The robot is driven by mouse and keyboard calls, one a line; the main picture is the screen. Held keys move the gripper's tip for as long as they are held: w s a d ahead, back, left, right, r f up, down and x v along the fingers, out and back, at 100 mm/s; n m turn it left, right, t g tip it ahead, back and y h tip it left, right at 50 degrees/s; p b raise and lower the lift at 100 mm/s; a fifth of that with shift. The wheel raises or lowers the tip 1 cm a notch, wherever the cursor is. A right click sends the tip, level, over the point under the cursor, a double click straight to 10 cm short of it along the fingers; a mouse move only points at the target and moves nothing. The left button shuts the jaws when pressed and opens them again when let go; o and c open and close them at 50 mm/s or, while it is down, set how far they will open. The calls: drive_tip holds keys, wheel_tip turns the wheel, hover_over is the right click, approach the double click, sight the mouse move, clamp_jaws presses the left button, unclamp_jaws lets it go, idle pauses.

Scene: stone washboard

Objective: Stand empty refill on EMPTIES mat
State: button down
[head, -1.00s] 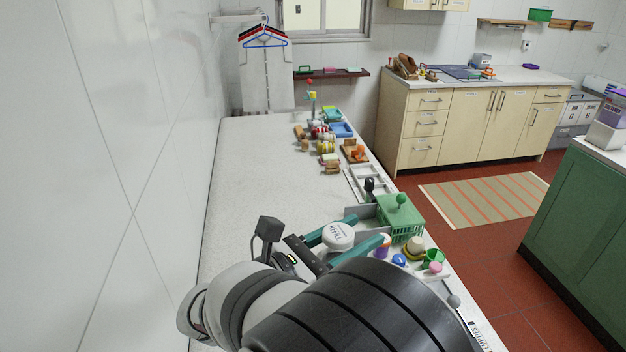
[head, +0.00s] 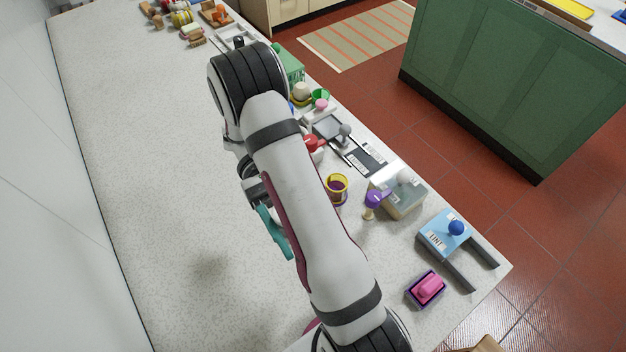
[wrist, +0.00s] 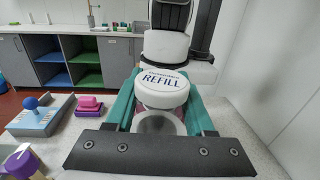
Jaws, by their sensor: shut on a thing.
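My gripper (head: 274,232) is over the pale counter, left of my arm; one teal finger shows there. In the wrist view both teal fingers are closed around the refill (wrist: 163,92), a white round lid marked REFILL over a clear, pinkish body. It looks roughly upright. My arm hides the refill in the head view. A dark flat strip with white labels (head: 364,157) lies near the counter's right edge; its lettering is too small to read, so I cannot tell whether it is the EMPTIES mat.
Right of my arm are a yellow-rimmed cup (head: 337,186), a purple-topped tool (head: 375,199), a clear-lidded box (head: 402,195), a blue LINT box (head: 443,232) and a pink block in a dark tray (head: 427,289). The counter's left side (head: 150,170) is clear.

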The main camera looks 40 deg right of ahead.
drive_tip(key=w+a+m+t+y, duration=0.3)
drive_tip(key=w+m+t+y, duration=0.95)
drive_tip(key=y, duration=0.25)
drive_tip(key=w+d+r+m+t, duration=0.2)
drive_tip(key=w+d+m+t, duration=0.75)
drive_tip(key=d+t, duration=0.4)
drive_tip(key=s+d+f+m+t+h, duration=0.25)
drive_tip(key=d+m+t+h, duration=0.25)
drive_tip(key=d, duration=1)
drive_tip(key=shift+n+y, duration=0.3)
drive_tip(key=shift+s+d+f, duration=0.45)
drive_tip(key=shift+d+f, duration=0.05)
drive_tip(key=shift+f, duration=1.5)
drive_tip(key=shift+s+d+f, duration=0.4)
drive_tip(key=shift+d+f, duration=0.15)
drive_tip(key=shift+f, duration=1.4)
drive_tip(key=shift+s+d+f, duration=0.45)
drive_tip(key=shift+d+f, duration=0.05)
drive_tip(key=shift+f, duration=1.5)
